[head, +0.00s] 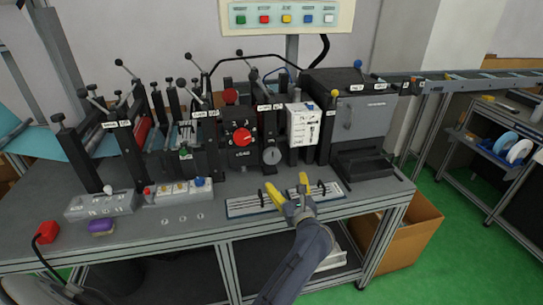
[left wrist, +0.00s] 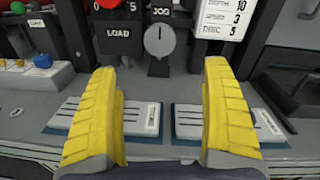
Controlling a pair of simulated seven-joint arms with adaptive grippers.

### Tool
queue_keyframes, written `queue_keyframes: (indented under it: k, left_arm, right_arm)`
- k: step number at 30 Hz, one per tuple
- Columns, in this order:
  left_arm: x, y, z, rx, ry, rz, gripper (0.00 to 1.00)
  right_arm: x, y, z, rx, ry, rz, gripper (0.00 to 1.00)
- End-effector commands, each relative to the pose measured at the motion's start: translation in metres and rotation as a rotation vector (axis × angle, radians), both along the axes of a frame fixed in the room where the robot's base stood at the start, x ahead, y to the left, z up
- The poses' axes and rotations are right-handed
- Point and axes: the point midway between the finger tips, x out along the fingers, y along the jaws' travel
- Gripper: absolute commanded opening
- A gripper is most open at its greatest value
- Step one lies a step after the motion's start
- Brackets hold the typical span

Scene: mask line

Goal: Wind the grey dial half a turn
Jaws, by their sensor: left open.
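The grey dial (head: 271,156) is a round knob on a dark upright bracket at the middle of the bench. In the left wrist view the open fingers (left wrist: 165,85) frame the space before the dial. My right gripper is not in view.
A red dial (head: 243,136) with a "LOAD" label stands just left of the grey dial. A white counter panel (head: 302,125) is to its right. Two slotted pads (left wrist: 140,117) lie below on the bench. A button box (head: 180,191) is further left.

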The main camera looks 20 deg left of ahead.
Motion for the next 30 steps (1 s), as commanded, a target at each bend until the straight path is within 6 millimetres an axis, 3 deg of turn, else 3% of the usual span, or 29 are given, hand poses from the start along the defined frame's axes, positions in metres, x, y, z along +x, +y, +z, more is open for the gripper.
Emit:
queue_keyframes:
  k: [8, 30]
  left_arm:
    - [0.022, 0.019, 0.0, -0.01, 0.0, 0.004, 0.82]
    - [0.114, 0.101, -0.001, -0.007, 0.002, 0.003, 0.82]
  right_arm:
    - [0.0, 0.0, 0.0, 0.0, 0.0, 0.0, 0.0]
    - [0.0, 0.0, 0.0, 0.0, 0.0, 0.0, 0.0]
